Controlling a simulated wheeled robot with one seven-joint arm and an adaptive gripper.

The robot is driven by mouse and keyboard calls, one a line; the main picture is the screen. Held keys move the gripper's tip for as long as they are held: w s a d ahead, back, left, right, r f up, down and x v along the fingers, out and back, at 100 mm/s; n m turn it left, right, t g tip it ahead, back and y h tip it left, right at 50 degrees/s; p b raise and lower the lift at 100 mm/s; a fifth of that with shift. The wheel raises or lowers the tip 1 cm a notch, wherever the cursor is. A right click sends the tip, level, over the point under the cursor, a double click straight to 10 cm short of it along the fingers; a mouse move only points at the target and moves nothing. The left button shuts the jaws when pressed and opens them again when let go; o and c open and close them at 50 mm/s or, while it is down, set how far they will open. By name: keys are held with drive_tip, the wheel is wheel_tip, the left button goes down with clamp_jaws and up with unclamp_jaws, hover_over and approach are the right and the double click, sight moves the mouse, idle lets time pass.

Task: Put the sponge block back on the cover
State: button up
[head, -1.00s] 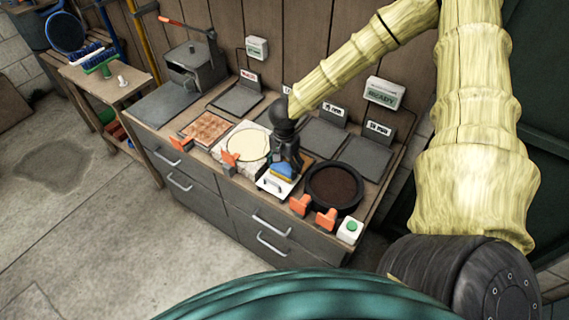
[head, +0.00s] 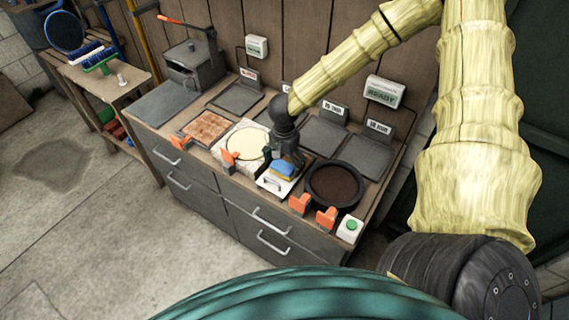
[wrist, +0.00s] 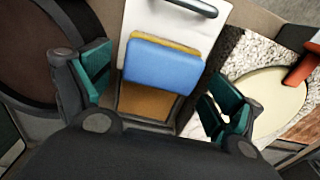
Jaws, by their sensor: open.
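The sponge block (head: 283,169), blue with a yellow layer, lies over the white cover (head: 268,184) with its dark bar handle. In the wrist view, the sponge block (wrist: 163,66) overlaps the cover (wrist: 146,16) on the side nearer my gripper, and a brown surface in a dark frame shows below it. The sponge hides the cover's near edge, so I cannot tell how fully it rests on it. My gripper (head: 287,155) is open just above and behind the sponge. Its teal-padded fingers stand apart on either side, with gaps to the sponge.
A round dark pan (head: 334,187) stands close to the right of the cover, and a pale round disc on a speckled slab (head: 245,142) is close to the left. Orange clamps (head: 300,205) and a green-button box (head: 349,229) line the bench front.

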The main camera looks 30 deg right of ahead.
sight(285, 164)
wheel_tip(285, 164, up, 11)
drive_tip(key=b, duration=0.1)
drive_tip(key=shift+r, duration=0.15)
idle(0.4)
drive_tip(key=shift+s, duration=0.1)
